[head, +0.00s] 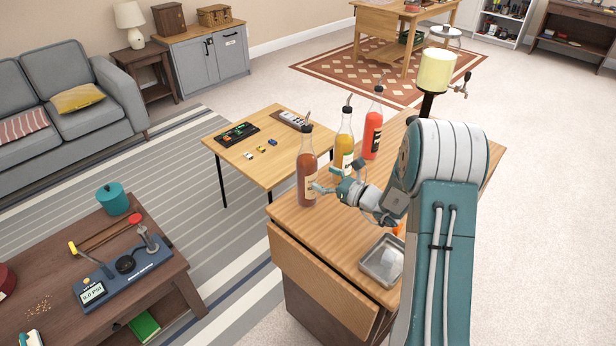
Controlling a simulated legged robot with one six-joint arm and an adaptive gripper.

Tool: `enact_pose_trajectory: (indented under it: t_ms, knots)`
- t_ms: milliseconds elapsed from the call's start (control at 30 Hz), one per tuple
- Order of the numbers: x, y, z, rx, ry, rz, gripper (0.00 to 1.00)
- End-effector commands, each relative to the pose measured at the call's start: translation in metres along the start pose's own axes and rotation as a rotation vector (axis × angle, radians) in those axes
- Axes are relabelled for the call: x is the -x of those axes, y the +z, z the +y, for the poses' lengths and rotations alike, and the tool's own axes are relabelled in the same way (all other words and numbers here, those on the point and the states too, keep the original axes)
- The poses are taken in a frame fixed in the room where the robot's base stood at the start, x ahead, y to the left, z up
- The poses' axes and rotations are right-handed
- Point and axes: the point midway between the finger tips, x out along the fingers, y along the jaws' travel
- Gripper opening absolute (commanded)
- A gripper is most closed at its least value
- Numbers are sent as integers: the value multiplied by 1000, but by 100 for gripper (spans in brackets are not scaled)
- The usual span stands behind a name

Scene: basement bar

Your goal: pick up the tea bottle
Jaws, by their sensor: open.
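Three bottles with pourer spouts stand upright on the wooden counter (345,240). The nearest holds brownish-red liquid and looks like the tea bottle (306,170); its label is too small to read. A yellow bottle (344,135) and a red bottle (373,130) stand behind it to the right. My gripper (325,180) is open, low over the counter just right of the tea bottle, its fingers pointing toward the bottle's lower body. One fingertip overlaps the bottle's edge in the picture; I cannot tell whether they touch.
A metal tray (366,270) with a whitish item (388,266) lies on the counter below my arm. A low table (228,152) with small items is to the left. Bare counter lies left of the tray.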

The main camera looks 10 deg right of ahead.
Motion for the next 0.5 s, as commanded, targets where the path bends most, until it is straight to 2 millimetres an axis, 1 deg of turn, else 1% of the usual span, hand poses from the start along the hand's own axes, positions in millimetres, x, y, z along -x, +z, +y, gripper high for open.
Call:
enact_pose_trajectory:
  t_ms: [133,300,400,500]
  knots:
    - [-16,-2,0,0,4,2,100]
    - [-43,-3,-1,2,4,2,100]
    - [-52,-3,-2,1,3,1,100]
    - [-54,-3,-2,0,1,1,100]
